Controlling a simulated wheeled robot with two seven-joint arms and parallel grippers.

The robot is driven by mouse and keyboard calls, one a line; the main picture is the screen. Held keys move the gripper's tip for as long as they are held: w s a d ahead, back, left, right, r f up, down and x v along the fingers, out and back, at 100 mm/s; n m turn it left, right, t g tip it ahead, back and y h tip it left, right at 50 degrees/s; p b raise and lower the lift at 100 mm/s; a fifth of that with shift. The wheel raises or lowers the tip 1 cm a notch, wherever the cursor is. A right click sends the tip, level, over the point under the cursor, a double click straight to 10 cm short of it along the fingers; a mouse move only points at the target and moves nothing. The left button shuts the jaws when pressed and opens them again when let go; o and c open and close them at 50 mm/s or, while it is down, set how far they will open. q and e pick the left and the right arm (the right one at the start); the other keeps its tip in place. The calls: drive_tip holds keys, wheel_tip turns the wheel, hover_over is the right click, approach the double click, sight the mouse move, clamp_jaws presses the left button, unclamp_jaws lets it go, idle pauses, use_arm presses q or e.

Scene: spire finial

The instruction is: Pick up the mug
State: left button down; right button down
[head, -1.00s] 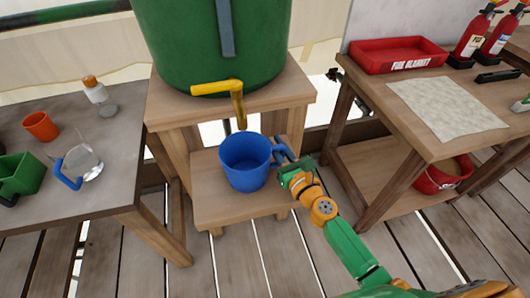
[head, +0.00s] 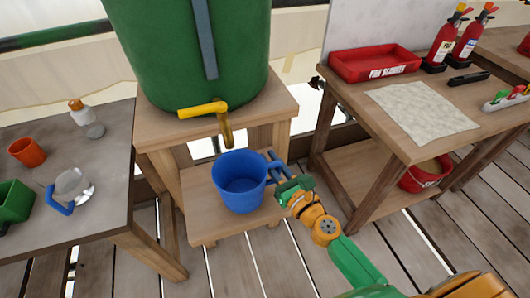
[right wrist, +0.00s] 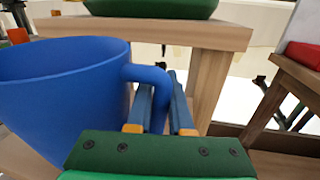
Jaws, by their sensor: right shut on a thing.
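The blue mug (head: 238,184) is upright at the lower shelf (head: 205,227) of a wooden stand, below and in front of a yellow tap (head: 205,109). I cannot tell whether its base touches the shelf. Its handle is on the right side. My right gripper (head: 279,172) comes from the right and is shut on that handle. In the right wrist view the mug (right wrist: 55,100) fills the left side and its handle (right wrist: 158,82) passes between my fingers (right wrist: 163,105). My left gripper is not in view.
A green barrel (head: 150,60) stands on top of the stand above the mug. The left table (head: 110,190) holds an orange cup (head: 27,152), a green container and a blue-handled item. The right table (head: 455,148) holds a red tray (head: 375,65) and fire extinguishers.

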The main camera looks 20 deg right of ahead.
drive_tip(key=b+v, duration=0.6)
drive_tip(key=v, duration=0.7)
drive_tip(key=shift+s+b, duration=0.3)
drive_tip(key=shift+s, duration=0.05)
